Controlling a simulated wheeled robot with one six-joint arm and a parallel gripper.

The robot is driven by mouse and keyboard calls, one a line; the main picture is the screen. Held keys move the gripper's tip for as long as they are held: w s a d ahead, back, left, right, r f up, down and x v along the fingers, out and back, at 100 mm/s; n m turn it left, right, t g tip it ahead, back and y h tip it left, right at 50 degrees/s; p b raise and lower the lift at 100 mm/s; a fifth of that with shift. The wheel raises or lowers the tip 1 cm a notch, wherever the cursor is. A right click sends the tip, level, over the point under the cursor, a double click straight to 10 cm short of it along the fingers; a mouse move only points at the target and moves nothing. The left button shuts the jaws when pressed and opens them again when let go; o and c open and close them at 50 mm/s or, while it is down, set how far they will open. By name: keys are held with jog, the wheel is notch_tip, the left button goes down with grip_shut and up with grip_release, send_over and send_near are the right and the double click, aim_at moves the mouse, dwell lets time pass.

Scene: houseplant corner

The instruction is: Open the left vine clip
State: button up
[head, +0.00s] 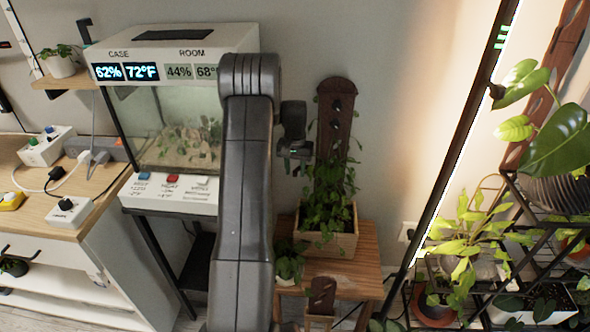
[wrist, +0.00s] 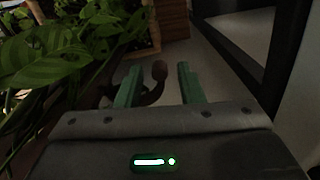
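My gripper (head: 299,152) is held out beside the left edge of a dark brown trellis board (head: 337,130). In the wrist view its two green fingers (wrist: 159,84) are spread apart with a gap between them. A brown rounded knob on a dark curved piece (wrist: 160,70) shows in that gap; I cannot tell whether it is the left vine clip or whether the fingers touch it. The board carries small dark fittings and stands upright in a wooden planter (head: 338,243) with a leafy vine (head: 327,205). Which fitting is the left clip is not clear.
A terrarium case (head: 178,140) stands behind my arm on the left. A wooden stool (head: 345,268) bears the planter. A tall lamp bar (head: 455,150) and a black plant rack (head: 520,235) stand on the right. Large leaves (wrist: 50,55) crowd the wrist view's left side.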

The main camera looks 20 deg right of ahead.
dwell(0.3)
notch_tip(320, 180, up, 14)
jog(key=shift+p, duration=0.3)
jog(key=shift+f, duration=0.25)
notch_tip(320, 180, down, 14)
jog(key=shift+b, duration=0.3)
jog(key=shift+s+a+r+n, duration=0.15)
jog(key=shift+s+n, duration=0.2)
jog(key=shift+n, duration=0.25)
jog(key=shift+w, duration=0.1)
